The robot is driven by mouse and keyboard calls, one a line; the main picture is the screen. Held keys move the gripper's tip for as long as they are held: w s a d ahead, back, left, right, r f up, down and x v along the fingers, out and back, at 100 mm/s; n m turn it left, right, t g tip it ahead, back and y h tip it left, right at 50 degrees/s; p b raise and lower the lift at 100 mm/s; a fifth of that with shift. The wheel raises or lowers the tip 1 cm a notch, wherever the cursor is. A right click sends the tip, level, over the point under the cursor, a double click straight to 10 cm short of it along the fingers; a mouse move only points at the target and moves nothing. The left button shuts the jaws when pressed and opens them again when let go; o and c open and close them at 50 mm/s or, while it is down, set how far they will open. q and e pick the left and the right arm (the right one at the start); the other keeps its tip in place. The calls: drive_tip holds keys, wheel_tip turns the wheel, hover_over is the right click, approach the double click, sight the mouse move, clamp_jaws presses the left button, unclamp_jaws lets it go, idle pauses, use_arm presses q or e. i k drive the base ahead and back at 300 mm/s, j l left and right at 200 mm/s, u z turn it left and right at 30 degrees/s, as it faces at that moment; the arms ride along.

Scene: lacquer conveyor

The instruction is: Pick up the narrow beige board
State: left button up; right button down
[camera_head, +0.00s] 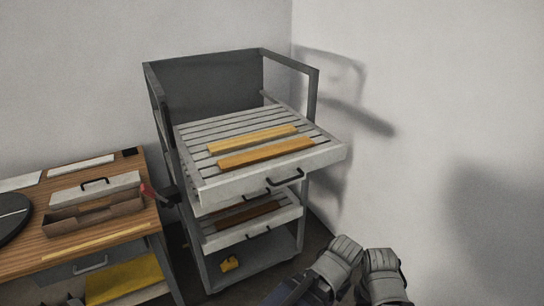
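On the slatted top tray of the cart lie two boards side by side. The farther one is a narrow yellow-beige board (253,139); the nearer one is an orange-brown board (266,152). A thin pale strip (95,243) lies along the front of the wooden bench. I cannot tell for sure which one the task calls beige. Two grey padded parts of mine show at the lower right, apparently my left gripper (345,252) and my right gripper (381,264). Both are apart from the cart and boards; their fingertips are not clear.
The grey cart (160,112) has posts and a back panel around the top tray (320,158). A lower tray (285,214) holds a dark brown board (247,216). The wooden bench (140,221) at left carries a toolbox (95,212) and a dark disc (12,215). Walls stand close behind and right.

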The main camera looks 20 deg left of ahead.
sight(229, 164)
drive_tip(key=i+l+u, duration=0.1)
drive_tip(key=u, duration=0.25)
drive_tip(key=i+l+u, duration=0.15)
drive_tip(key=u, duration=0.25)
